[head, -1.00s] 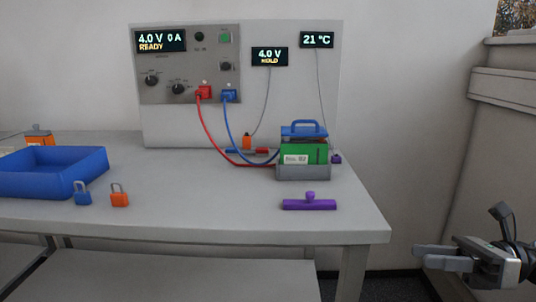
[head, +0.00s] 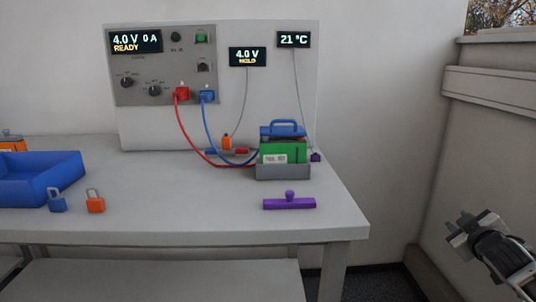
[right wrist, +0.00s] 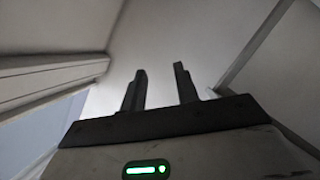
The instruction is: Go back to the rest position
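My right gripper (head: 462,228) is off the right side of the table, in front of the wall, with nothing near it. In the right wrist view its two fingers (right wrist: 160,90) stand apart with nothing between them. My left gripper is in neither current view. On the table, the green battery (head: 283,152) with a blue handle sits in a grey holder (head: 283,172). Red (head: 182,94) and blue (head: 207,97) plugs are in the cycler panel (head: 150,98), with cables running toward the battery.
The white table (head: 200,220) ends left of my right gripper. A purple bar with a knob (head: 289,203), a blue padlock (head: 57,204), an orange padlock (head: 95,205) and a blue tray (head: 60,178) lie on it. The screens read 4.0 V, READY, HOLD and 21 °C.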

